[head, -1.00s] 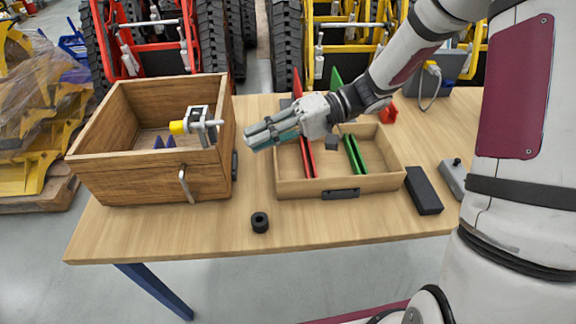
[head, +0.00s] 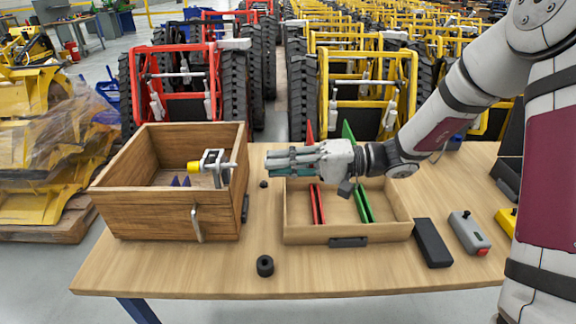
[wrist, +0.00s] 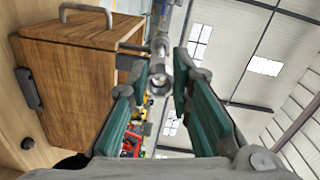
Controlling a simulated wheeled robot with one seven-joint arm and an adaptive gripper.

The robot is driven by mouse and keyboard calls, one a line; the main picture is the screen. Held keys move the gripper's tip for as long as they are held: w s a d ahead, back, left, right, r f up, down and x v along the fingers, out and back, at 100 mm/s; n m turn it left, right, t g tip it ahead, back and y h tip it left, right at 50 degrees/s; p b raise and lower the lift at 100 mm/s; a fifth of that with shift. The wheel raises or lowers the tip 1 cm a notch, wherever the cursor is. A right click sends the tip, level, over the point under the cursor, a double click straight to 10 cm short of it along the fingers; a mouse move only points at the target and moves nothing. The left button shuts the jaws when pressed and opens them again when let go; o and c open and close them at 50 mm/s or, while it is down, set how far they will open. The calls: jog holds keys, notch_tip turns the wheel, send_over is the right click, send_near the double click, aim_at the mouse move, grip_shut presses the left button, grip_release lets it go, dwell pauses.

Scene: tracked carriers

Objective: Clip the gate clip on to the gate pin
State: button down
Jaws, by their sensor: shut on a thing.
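The gate pin (head: 228,165) is a silver bar through a grey bracket with a yellow end, at the right wall of the wooden box in the head view. My gripper (head: 268,163) is level, just right of the pin's free end, with a small gap in the picture. In the wrist view its teal-padded fingers (wrist: 160,85) are closed on a small grey, ring-like piece (wrist: 158,82), which I take for the gate clip. It lines up with the pin and bracket, so where one ends and the other begins is unclear.
The wooden box (head: 165,215) stands left, with a handle (head: 197,224) on its front. A shallow tray (head: 300,233) with red and green dividers lies below my gripper. A black block (head: 433,243) and grey controller (head: 468,232) lie right.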

jog(key=shift+a+f, duration=0.15)
jog(key=shift+a, duration=2.05)
jog(key=shift+w+a+b, duration=0.1)
jog(key=shift+a+b, duration=0.3)
jog(key=shift+a, duration=1.1)
dwell(0.7)
jog(key=c, duration=1.4)
grip_release()
jog(key=shift+o, duration=0.2)
